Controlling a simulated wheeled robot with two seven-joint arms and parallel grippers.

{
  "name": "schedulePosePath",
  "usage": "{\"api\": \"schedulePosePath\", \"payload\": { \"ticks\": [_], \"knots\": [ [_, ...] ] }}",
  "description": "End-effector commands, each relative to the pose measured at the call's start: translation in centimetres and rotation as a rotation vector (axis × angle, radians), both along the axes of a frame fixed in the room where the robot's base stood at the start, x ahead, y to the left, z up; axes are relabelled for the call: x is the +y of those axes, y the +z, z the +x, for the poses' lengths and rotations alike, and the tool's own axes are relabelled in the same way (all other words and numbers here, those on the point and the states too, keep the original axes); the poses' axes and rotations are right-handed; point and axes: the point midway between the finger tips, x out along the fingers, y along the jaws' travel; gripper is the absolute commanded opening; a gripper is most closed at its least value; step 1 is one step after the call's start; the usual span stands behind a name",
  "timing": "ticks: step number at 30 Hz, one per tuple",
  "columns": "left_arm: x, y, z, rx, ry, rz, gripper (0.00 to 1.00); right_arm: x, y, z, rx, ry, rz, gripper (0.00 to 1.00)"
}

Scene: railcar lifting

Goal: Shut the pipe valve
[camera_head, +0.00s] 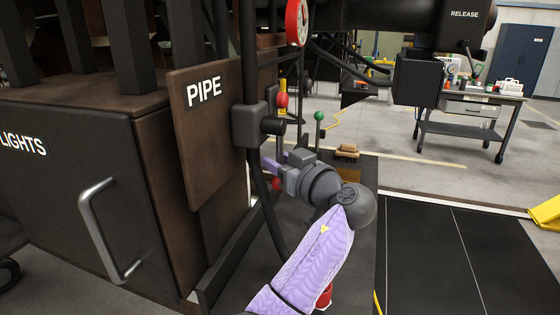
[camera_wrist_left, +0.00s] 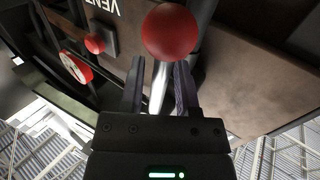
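The brown panel marked PIPE (camera_head: 208,125) is left of centre in the head view, with a dark valve body (camera_head: 248,125) at its right edge. My left gripper (camera_head: 270,163) reaches in beside the valve. Its fingers are apart. A red ball knob (camera_head: 276,184) shows just below the fingers; what seems to be the same knob (camera_wrist_left: 170,30) is large in the left wrist view. Its metal lever (camera_wrist_left: 160,85) runs between the two fingers, with gaps visible beside it. Whether a finger touches the lever cannot be told. My right gripper is not in view.
Another red knob (camera_head: 282,100) and a red-rimmed gauge (camera_head: 297,22) are above my gripper. A green knob (camera_head: 319,116) stands to its right. A dark box with a handle (camera_head: 100,230) is at left. A workbench (camera_head: 470,110) stands farther back.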

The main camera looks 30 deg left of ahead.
Motion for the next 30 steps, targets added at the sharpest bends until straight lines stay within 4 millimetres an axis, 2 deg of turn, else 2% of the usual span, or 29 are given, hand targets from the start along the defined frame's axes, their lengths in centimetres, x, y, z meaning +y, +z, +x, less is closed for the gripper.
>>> {"api": "schedulePosePath", "payload": {
  "ticks": [1,5,30],
  "knots": [
    [-0.01,-0.01,0.00,0.000,0.000,0.000,0.28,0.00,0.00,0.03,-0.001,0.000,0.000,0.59],
    [-0.03,-0.01,-0.01,0.000,0.000,0.000,0.00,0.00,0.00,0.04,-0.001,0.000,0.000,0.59],
    [-0.05,-0.01,-0.01,0.000,0.000,0.000,0.00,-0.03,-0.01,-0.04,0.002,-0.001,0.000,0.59]
  ]
}}
